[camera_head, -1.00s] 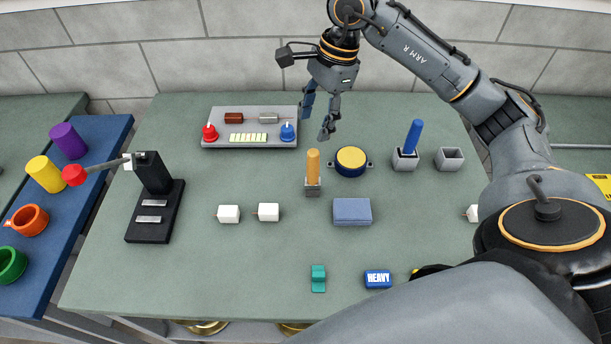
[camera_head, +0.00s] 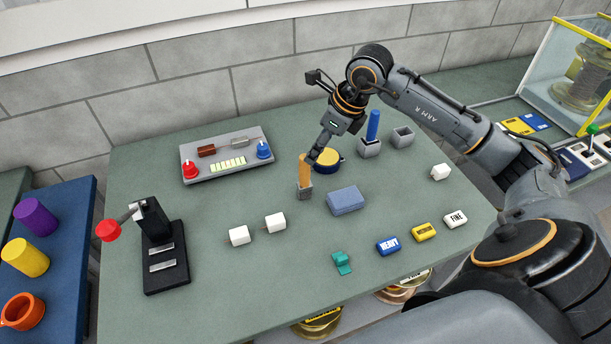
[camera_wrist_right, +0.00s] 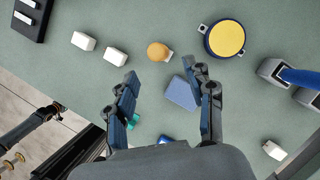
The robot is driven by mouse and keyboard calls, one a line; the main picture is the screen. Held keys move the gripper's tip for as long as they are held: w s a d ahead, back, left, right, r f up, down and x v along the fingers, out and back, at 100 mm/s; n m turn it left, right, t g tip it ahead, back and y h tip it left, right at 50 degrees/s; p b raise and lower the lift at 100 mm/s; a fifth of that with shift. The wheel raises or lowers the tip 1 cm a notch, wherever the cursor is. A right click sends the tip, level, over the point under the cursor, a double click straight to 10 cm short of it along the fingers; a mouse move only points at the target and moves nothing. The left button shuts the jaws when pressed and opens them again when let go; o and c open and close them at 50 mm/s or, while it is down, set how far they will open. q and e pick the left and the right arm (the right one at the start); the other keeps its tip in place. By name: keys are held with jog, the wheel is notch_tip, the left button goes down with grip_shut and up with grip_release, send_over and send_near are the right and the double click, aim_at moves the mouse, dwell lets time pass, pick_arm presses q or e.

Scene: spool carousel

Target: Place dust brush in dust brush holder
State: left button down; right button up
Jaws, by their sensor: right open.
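An upright tan-orange handle (camera_head: 305,168) stands on a small grey block (camera_head: 305,192) mid-table, probably the dust brush. Its rounded top shows in the right wrist view (camera_wrist_right: 158,51). My right gripper (camera_head: 317,150) is just beside and above this handle in the head view. In the right wrist view its two fingers (camera_wrist_right: 160,75) are apart with nothing between them, and the handle lies beyond the tips. An empty grey square holder (camera_head: 403,138) stands farther right, beside a similar holder (camera_head: 369,149) with a blue upright handle (camera_head: 373,125).
A round yellow-topped blue container (camera_head: 328,160) and a blue-grey block (camera_head: 343,201) sit close to the handle. White cubes (camera_head: 239,236), a black lever stand (camera_head: 165,265) and a control panel (camera_head: 228,155) are to the left. Labelled blocks (camera_head: 424,232) line the front right.

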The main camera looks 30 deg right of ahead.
jog(key=f, duration=0.1)
jog(key=p, duration=0.3)
send_over(305, 178)
jog(key=w, duration=0.1)
jog(key=f, duration=0.4)
jog(key=shift+d+f, duration=0.3)
jog(key=shift+d, duration=0.1)
jog(key=shift+w+a+f, duration=0.1)
jog(key=shift+w+f, duration=0.1)
jog(key=shift+f, duration=0.25)
pick_arm(q)
jog(key=r, duration=0.1)
jog(key=a+r, duration=0.1)
jog(key=r, duration=0.1)
jog(key=shift+w+a+r, duration=0.2)
jog(key=shift+r, duration=0.1)
jog(key=shift+d, duration=0.15)
pick_arm(e)
grip_shut()
